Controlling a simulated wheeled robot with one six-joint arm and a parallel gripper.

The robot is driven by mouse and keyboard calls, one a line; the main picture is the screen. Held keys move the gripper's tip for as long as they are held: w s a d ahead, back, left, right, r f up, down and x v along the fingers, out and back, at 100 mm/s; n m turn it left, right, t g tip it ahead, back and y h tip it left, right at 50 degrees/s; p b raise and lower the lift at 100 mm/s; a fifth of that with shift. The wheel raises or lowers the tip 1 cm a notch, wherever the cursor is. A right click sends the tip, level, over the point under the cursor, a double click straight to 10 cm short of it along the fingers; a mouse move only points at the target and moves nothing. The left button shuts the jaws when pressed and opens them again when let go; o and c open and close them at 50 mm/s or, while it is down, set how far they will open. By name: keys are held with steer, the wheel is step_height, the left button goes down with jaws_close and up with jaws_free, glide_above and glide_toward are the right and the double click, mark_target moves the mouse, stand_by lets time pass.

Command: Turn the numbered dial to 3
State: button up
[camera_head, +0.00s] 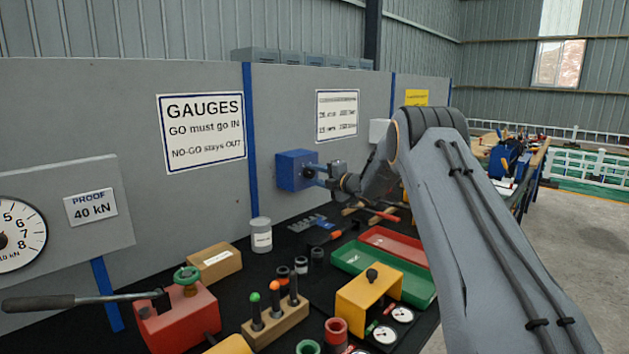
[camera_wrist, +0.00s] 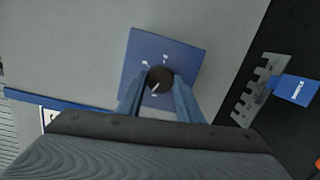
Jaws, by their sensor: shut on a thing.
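The dial box (camera_head: 292,171) is a blue box on the grey panel, in the middle of the head view. In the wrist view its blue face (camera_wrist: 186,53) carries a round dark dial knob (camera_wrist: 159,79) with a pale pointer line. Small white marks sit around the knob, too small to read. My gripper (camera_head: 318,174) reaches the box from the right. In the wrist view my gripper (camera_wrist: 159,88) has its two blue-grey fingers on either side of the knob, shut on it. The pointer line slants toward the lower part of the face.
A black bench top below holds a red pump (camera_head: 182,318), a yellow block (camera_head: 368,299), a green tray (camera_head: 405,281), a red tray (camera_head: 395,245) and a grey canister (camera_head: 261,236). A grey toothed gauge (camera_wrist: 258,88) lies right of the box in the wrist view.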

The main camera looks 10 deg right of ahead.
steer(key=m+b, duration=0.1)
steer(key=m, duration=0.3)
steer(key=shift+g, duration=0.3)
steer(key=m, duration=0.4)
steer(key=shift+d+y, duration=0.1)
steer(key=shift+y, duration=0.3)
steer(key=m+g, duration=0.1)
steer(key=m, duration=0.3)
steer(key=shift+w+y, duration=0.1)
steer(key=shift+y, duration=0.3)
steer(key=m, duration=0.4)
steer(key=shift+d+f+m, duration=0.1)
steer(key=shift+m, duration=0.2)
steer(key=o, duration=1.1)
steer(key=shift+c, duration=0.2)
